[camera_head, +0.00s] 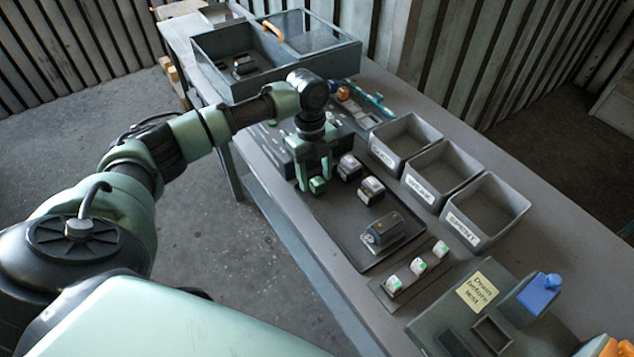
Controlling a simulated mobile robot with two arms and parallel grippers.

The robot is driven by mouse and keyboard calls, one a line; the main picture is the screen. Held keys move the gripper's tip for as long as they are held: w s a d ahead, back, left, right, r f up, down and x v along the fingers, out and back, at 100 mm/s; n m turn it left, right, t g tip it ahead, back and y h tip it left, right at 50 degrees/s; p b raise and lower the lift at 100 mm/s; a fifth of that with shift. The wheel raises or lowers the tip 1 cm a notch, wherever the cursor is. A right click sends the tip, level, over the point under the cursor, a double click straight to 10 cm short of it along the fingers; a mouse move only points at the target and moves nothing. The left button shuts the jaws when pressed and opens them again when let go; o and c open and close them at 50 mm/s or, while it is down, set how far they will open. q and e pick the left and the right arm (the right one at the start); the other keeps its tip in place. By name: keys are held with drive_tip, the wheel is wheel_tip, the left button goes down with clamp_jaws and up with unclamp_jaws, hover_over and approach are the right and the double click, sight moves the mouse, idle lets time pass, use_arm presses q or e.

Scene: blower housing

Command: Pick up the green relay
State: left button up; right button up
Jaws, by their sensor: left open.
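The small green relay (317,185) sits at the far left end of a dark tray (335,228) on the bench. My left gripper (314,173) points down right at the relay, with its fingers open. One finger is at the relay's left and the other is behind it to the right; I cannot tell whether they touch it. The fingers partly hide the relay. My right gripper is not in view.
Dark and grey relays (371,190) and a larger dark block (383,232) share the tray. Three grey bins (487,210) stand to the right. A strip with white-green parts (419,266) lies in front. A large open-topped box (275,82) stands behind.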

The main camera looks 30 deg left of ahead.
use_arm(q)
drive_tip(key=shift+w+d+f, duration=0.1)
drive_tip(key=shift+d+f, duration=0.05)
drive_tip(key=shift+f, duration=0.45)
drive_tip(key=shift+d+f, duration=0.1)
drive_tip(key=shift+f, duration=0.75)
drive_tip(key=c, duration=1.1)
drive_tip(key=shift+c, duration=0.2)
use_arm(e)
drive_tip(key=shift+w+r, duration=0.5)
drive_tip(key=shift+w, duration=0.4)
use_arm(q)
drive_tip(key=shift+r, duration=0.15)
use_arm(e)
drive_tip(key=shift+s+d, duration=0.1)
